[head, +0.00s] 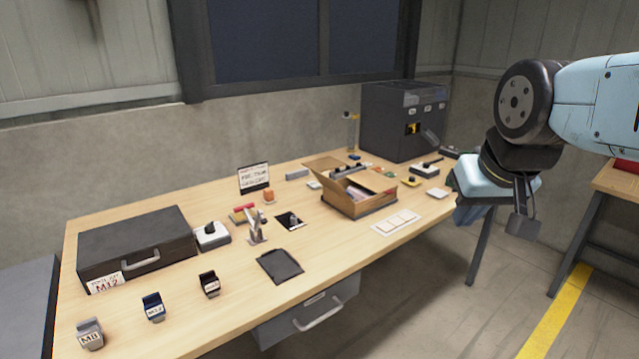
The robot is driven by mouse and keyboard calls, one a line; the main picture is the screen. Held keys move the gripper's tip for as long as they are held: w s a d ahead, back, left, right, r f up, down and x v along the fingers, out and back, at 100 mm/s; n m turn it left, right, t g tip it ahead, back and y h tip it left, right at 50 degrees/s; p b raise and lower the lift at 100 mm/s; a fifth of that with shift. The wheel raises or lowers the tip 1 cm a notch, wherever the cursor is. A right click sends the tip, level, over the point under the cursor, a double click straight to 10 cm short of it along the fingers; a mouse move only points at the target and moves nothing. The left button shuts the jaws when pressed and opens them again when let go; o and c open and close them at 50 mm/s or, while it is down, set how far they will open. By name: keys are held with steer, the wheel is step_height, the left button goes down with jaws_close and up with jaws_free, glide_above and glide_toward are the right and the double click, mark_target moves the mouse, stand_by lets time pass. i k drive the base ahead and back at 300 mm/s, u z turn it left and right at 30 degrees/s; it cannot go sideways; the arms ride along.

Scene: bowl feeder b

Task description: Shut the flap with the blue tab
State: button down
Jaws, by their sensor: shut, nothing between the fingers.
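An open cardboard box (352,206) stands on the workbench, right of its middle. One flap (322,164) sticks up and outward at its back left, and another panel leans over its right side. Dark items show in the opening. I cannot make out a blue tab on either flap; it is too small or hidden. My gripper (522,222) hangs at the right, beyond the bench's right end in the picture, apart from the box. It is shut and empty.
A dark feeder machine (390,125) stands at the back right. A dark case (137,247) lies at the left. Several labelled blocks, a black pouch (279,265), a white card (397,222) and small parts are spread over the workbench (225,318). Open floor lies at the right.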

mark_target(337, 188)
steer(key=z, duration=0.05)
steer(key=i, duration=1)
steer(key=u, duration=0.1)
